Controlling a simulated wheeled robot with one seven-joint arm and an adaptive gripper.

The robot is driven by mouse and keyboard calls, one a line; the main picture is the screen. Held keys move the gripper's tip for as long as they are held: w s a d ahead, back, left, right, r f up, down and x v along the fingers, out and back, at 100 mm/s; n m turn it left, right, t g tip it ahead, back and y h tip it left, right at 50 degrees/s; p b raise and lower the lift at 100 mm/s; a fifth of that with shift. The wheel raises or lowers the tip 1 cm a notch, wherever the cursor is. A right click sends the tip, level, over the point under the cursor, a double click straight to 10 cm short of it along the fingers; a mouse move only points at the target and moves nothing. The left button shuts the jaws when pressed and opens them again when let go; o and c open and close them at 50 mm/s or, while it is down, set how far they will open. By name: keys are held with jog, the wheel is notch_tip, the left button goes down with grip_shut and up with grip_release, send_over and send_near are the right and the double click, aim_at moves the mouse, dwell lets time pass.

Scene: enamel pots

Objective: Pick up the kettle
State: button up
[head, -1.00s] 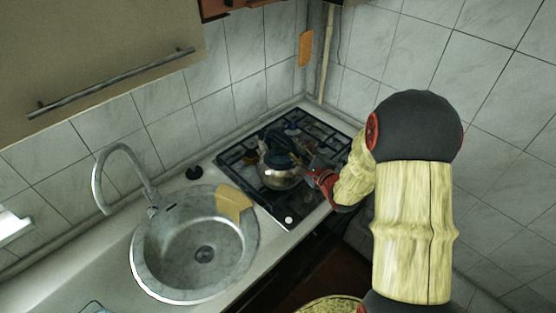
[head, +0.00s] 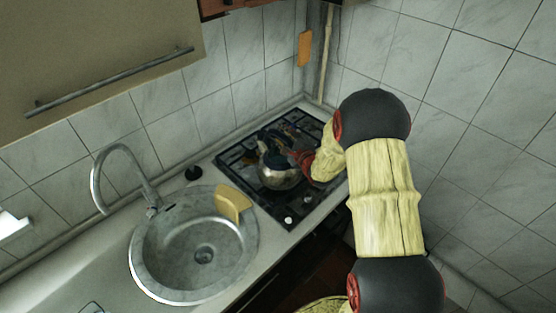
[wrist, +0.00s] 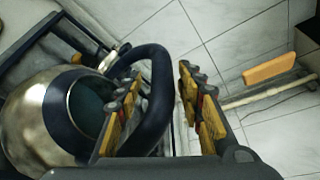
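The kettle (head: 279,177) is a shiny metal pot with a dark lid and a dark arched handle, standing on the stove. In the wrist view the kettle (wrist: 33,118) fills the left side, and its handle (wrist: 158,75) passes between my fingers. My gripper (wrist: 160,85) is open, with one finger on the lid side of the handle and the other outside it. A gap shows between the handle and the outer finger. In the head view my gripper (head: 291,157) is at the kettle's upper right, small and partly hard to make out.
The black stove (head: 236,160) has grates and other dark items behind the kettle, too unclear to name. A round sink (head: 160,262) with a tap (head: 97,180) and a yellow sponge-like piece (head: 233,201) lies to the left. Tiled walls close in behind and at right.

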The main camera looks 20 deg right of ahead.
jog(key=shift+w, duration=0.25)
jog(key=shift+c, duration=0.9)
jog(key=c, duration=0.8)
grip_shut()
jog(key=shift+s+f, duration=0.1)
jog(key=shift+f, duration=0.05)
